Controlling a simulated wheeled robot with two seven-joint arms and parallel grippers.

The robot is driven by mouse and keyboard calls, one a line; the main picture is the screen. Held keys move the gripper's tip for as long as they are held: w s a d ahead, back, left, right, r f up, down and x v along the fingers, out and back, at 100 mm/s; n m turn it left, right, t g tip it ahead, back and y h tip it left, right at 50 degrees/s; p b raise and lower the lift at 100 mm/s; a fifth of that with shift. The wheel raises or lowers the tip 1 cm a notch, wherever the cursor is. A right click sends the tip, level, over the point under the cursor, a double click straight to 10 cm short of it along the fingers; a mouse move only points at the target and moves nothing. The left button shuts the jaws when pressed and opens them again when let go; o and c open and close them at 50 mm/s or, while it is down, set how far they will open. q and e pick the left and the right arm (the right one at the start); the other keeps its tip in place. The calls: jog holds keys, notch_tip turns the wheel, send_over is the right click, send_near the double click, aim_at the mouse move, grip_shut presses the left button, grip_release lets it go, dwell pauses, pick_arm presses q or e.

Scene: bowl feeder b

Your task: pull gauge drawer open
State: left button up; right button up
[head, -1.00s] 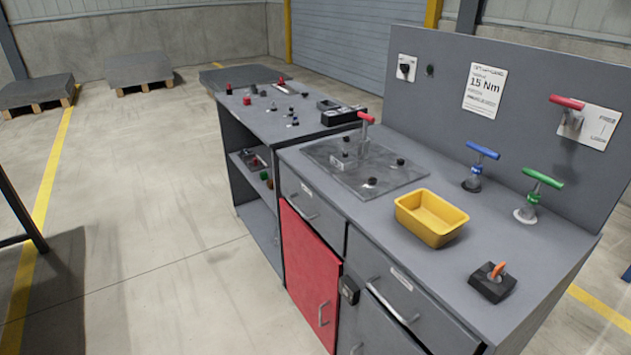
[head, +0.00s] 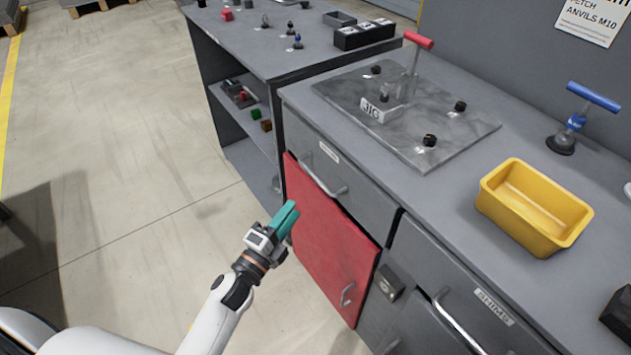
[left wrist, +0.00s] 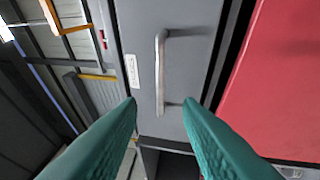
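The left grey drawer (head: 368,203) sits under the bench top, above the red door, and looks shut. Its small label cannot be read, so I cannot confirm it is the gauge drawer. Its metal bar handle (head: 322,181) is free. My left gripper (head: 290,212) has teal fingers and is in front of the cabinet, lower than the handle and left of it in the head view. In the left wrist view the gripper (left wrist: 158,106) is open, and the handle (left wrist: 160,72) shows beyond and between the fingertips, untouched. My right gripper is not in view.
The red door (head: 325,240) is below the drawer. A second drawer labelled SHIMS (head: 460,280) is to the right. A jig plate (head: 345,85) and a yellow bin (head: 530,240) stand on top. An open-shelf bench (head: 270,60) adjoins at left. Floor before the cabinet is clear.

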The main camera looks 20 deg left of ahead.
aim_at(315, 177)
pick_arm(q)
jog(key=x, duration=1.1)
jog(key=shift+w+b, duration=0.3)
grip_shut()
